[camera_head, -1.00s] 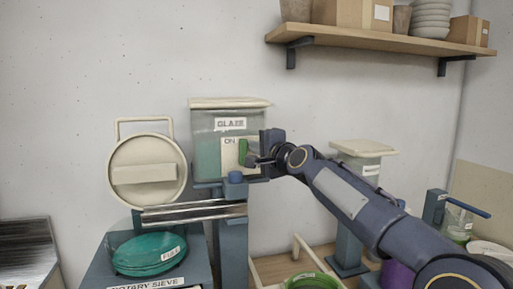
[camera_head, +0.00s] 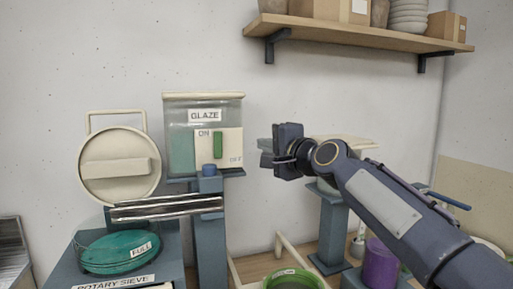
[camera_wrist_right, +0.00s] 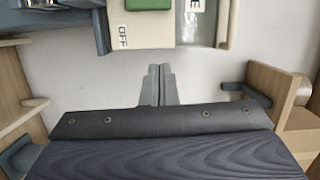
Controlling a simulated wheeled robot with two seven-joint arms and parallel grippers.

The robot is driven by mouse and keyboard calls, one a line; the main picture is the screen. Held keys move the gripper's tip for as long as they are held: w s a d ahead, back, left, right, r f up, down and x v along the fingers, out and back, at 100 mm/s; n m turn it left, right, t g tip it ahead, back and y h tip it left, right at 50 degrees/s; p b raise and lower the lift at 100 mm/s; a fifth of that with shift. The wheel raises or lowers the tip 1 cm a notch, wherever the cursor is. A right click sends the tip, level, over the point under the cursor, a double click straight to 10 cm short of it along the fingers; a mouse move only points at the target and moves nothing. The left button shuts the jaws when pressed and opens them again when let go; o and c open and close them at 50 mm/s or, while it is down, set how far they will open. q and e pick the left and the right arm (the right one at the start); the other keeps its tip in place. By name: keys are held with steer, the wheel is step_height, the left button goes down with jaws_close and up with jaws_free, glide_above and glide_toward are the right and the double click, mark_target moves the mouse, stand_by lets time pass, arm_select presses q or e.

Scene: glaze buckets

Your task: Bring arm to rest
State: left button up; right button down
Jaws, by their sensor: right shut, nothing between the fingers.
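My right gripper (camera_head: 268,152) is shut and empty. It hangs in the air to the right of the glaze container (camera_head: 182,158), with a gap between them. Its closed fingers also show in the wrist view (camera_wrist_right: 161,84). The container's cream switch panel (camera_head: 234,139) is marked ON and OFF. The green switch (camera_head: 218,145) stands upright between the two words. In the wrist view the green switch (camera_wrist_right: 148,4) and panel (camera_wrist_right: 140,30) show at the top. My left gripper is not in view.
A rotary sieve (camera_head: 118,284) with a green FULL lid (camera_head: 120,252) stands at lower left. A green bucket (camera_head: 293,281) and a purple container (camera_head: 381,264) are below my right arm. A wall shelf (camera_head: 370,35) with boxes and bowls is above.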

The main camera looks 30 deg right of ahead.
steer(key=shift+s, duration=0.45)
